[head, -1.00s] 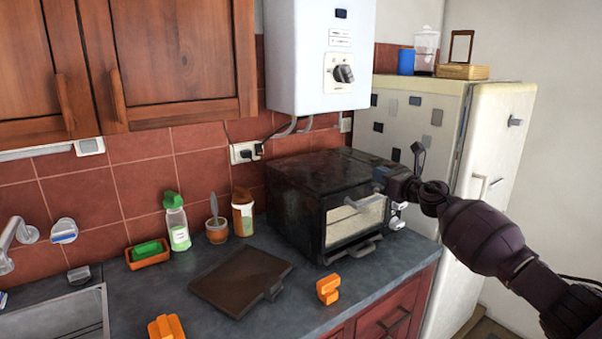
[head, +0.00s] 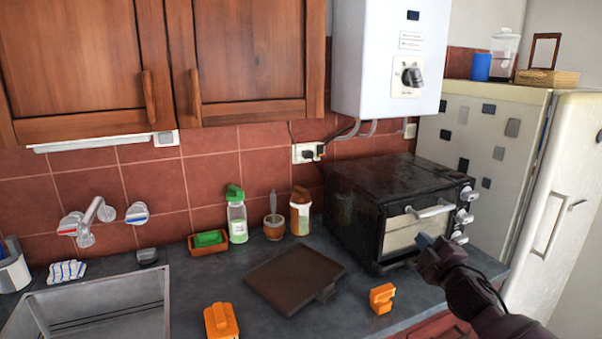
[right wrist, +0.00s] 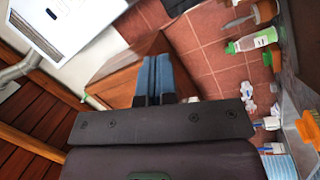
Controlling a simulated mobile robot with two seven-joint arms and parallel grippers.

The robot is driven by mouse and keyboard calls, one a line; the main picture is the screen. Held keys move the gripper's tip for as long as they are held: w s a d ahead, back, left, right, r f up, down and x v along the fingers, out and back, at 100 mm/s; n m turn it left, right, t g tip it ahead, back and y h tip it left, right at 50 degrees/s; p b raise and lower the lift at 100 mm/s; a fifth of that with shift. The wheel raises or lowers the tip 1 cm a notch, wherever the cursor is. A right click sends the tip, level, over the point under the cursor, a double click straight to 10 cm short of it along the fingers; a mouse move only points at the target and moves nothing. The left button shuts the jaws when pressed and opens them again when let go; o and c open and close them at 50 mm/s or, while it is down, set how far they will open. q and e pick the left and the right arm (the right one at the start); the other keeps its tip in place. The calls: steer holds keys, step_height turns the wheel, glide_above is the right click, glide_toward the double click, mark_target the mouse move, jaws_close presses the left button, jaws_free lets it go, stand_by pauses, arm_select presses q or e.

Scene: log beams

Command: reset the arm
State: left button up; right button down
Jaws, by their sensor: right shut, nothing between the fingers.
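My right gripper (head: 425,243) is in front of the lower right part of the black toaster oven (head: 350,190), over the counter edge. Its fingers are shut and hold nothing. In the right wrist view the blue-grey fingers of the right gripper (right wrist: 157,75) lie together. The oven has a light front panel, a silver handle (head: 430,210) and silver knobs (head: 466,194) at its right. I cannot tell whether the gripper touches the oven; it seems apart from the handle. My left gripper is not in view.
A brown board (head: 294,279) lies on the counter, with orange objects (head: 382,298) (head: 221,321) near the front. A green-capped bottle (head: 237,218), small pot and jar stand by the wall. The sink (head: 95,303) is at left, the fridge (head: 490,140) at right.

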steer(key=s+f+m+g+h, duration=0.2)
steer(key=s+f+m, duration=0.5)
steer(key=s+f, duration=0.8)
steer(key=s+a+f+m+g+h, duration=0.1)
steer(key=s+f+m+g, duration=0.4)
steer(key=s+f, duration=0.9)
steer(key=s+m+h, duration=0.1)
steer(key=s+m, duration=0.1)
steer(key=s, duration=0.6)
steer(key=shift+f+g, duration=0.3)
steer(key=shift+f, duration=0.1)
